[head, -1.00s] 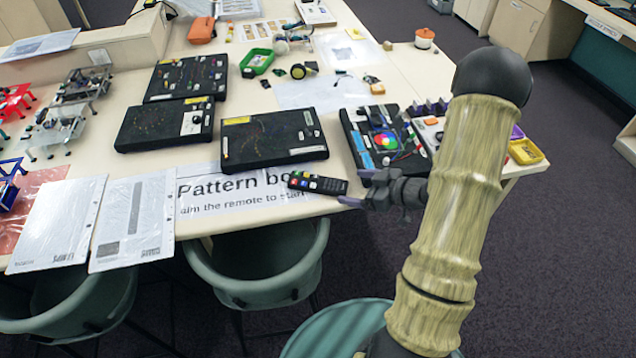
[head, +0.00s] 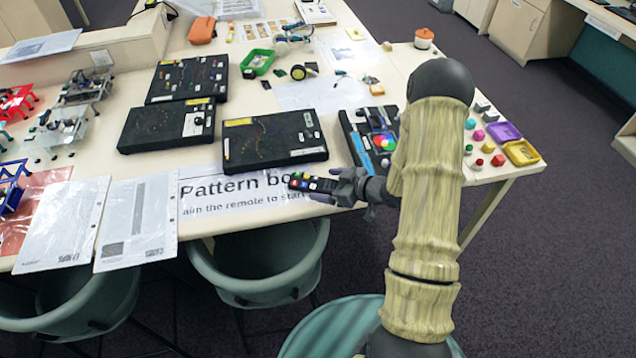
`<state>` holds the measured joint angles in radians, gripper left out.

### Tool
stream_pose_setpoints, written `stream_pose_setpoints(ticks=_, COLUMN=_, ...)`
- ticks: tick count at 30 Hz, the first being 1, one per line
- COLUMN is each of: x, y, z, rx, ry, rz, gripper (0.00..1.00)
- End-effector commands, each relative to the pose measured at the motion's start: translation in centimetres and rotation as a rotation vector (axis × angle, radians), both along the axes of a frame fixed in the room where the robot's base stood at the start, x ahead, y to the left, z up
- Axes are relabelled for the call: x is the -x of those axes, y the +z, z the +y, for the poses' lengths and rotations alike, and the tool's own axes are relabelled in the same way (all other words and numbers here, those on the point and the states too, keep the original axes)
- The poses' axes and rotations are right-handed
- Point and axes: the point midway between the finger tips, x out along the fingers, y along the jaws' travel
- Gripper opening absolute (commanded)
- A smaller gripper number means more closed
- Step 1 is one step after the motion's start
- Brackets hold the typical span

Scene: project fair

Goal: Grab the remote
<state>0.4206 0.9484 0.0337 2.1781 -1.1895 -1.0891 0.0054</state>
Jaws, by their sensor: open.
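The remote (head: 306,183) is a small black bar with coloured buttons. It lies on the white paper sign (head: 235,193) that reads "Pattern bo…" near the table's front edge. My gripper (head: 326,188) reaches in from the right at the remote's right end. Its fingers are open, one on the far side and one on the near side of that end. The fingers and wrist hide the right part of the remote. I cannot tell whether either finger touches it.
Black pattern boards (head: 274,139) stand just behind the sign. Printed sheets (head: 137,222) lie to the left. A yellow tray (head: 521,152) and small coloured pieces are at the right. Green chairs (head: 262,265) stand below the table's front edge.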

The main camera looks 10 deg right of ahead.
Motion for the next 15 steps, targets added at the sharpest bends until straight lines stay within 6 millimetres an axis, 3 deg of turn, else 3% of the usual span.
stream_pose_setpoints(ticks=5, x=-1.4, y=-0.8, z=1.4, rx=0.0, ry=0.0, rz=-0.001, gripper=0.85)
stream_pose_setpoints(ticks=15, x=-1.5, y=-0.9, z=1.5, rx=0.0, ry=0.0, rz=-0.002, gripper=0.85)
